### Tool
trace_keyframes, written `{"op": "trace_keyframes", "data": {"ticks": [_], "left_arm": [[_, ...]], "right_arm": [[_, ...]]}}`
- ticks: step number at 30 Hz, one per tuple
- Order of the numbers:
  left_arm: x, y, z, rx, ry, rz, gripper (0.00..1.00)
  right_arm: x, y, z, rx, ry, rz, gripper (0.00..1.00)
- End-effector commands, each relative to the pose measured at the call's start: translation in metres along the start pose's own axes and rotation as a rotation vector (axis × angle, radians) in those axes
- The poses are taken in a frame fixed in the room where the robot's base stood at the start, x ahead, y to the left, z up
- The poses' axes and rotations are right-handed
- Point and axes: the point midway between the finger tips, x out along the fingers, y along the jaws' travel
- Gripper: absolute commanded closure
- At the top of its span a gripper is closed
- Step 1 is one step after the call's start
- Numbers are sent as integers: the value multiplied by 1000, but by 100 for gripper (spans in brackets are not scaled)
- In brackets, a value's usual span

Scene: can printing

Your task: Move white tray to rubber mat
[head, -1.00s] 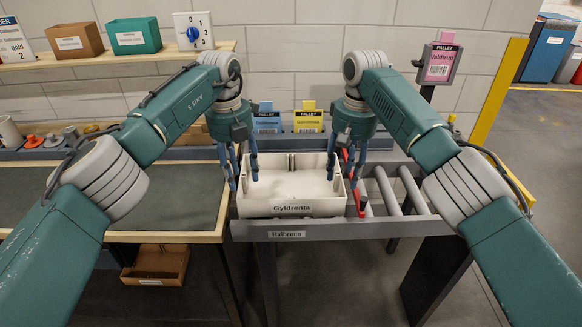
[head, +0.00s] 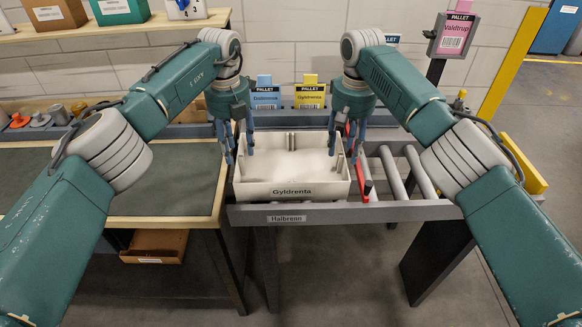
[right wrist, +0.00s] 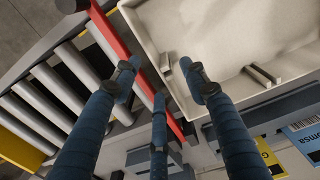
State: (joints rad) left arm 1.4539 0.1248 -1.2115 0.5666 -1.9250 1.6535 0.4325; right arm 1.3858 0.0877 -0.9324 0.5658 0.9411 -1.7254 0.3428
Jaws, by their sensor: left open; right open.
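The white tray (head: 291,190), labelled Gyldrenta, sits level at the left end of the roller conveyor in the head view. It looks empty. My left gripper (head: 239,154) is open at the tray's left wall, and my right gripper (head: 346,148) is open at its right wall. In the right wrist view, the open fingers of my right gripper (right wrist: 160,85) are spread around the tray's side wall near a corner (right wrist: 165,55). Contact cannot be told. The dark green mat (head: 165,187) covers the wood-edged table left of the conveyor and looks bare in its visible part.
A red bar (head: 364,180) lies close along the tray's right side; it also shows in the right wrist view (right wrist: 118,45). Bare rollers (head: 392,175) lie further right. Blue and yellow pallet signs (head: 310,96) stand behind the tray. The table's wooden rim (head: 217,195) borders the conveyor.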

Motion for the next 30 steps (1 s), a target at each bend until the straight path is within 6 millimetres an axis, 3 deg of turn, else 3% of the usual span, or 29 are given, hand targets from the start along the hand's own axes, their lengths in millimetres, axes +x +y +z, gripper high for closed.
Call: {"op": "trace_keyframes", "data": {"ticks": [3,9,23,30], "left_arm": [[23,-1,-1,1,2,0,56],[50,-1,0,0,1,-1,56],[62,0,0,1,-1,0,56],[62,0,0,1,-1,0,100]], "right_arm": [[23,0,1,0,-2,0,56],[50,0,0,-1,-1,0,56],[62,0,0,0,1,-1,56],[62,0,0,0,1,-1,100]]}}
